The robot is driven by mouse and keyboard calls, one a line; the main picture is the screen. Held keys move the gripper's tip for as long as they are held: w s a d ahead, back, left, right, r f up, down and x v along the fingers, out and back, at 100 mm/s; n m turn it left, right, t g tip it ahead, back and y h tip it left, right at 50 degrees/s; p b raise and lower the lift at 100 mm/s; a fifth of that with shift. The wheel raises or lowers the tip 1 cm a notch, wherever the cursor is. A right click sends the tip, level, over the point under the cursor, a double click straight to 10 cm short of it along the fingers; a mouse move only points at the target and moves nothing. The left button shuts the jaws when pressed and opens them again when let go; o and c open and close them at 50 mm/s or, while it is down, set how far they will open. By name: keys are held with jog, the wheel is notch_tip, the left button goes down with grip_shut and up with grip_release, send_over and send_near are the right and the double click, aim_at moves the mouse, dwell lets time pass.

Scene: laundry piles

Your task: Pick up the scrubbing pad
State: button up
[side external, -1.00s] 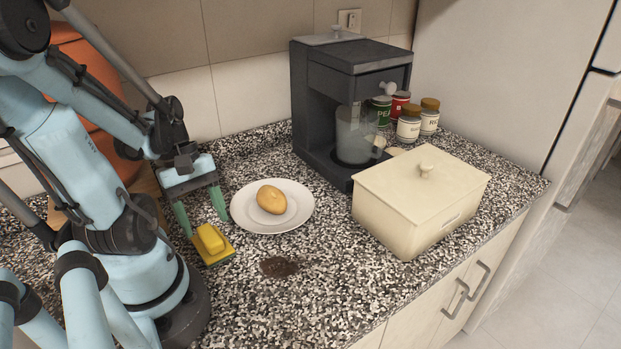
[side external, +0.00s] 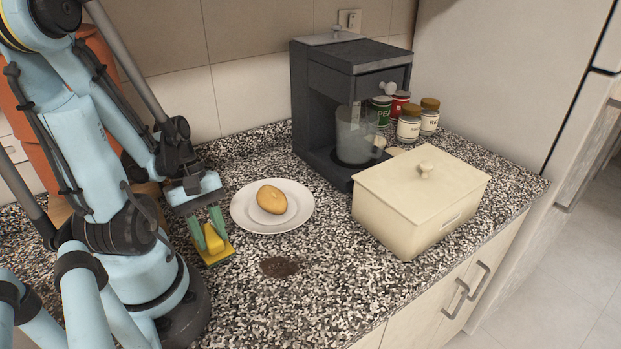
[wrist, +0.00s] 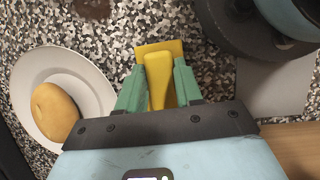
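The scrubbing pad (side external: 214,247), a flat yellow-green base with a raised yellow handle, lies on the speckled counter just left of and in front of the white plate. My gripper (side external: 209,241) reaches down to it, with one green finger on each side of the handle. In the wrist view, the scrubbing pad (wrist: 158,75) shows between the fingertips of my gripper (wrist: 159,70). The fingertips are drawn in close against the handle and appear to grip it. The base looks to be still on the counter or very near it.
A white plate (side external: 240,216) with a potato (side external: 271,199) is close on the right. A dark stain (side external: 279,267) lies in front. A cream lidded box (side external: 420,205), a coffee machine (side external: 345,90) and several jars (side external: 409,122) stand farther right. The front counter is clear.

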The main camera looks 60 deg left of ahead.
aim_at(210, 235)
jog(key=c, duration=0.5)
jog(key=shift+r, duration=0.2)
jog(key=shift+c, duration=0.2)
notch_tip(210, 235, up, 10)
jog(key=shift+f, duration=0.2)
dwell(0.4)
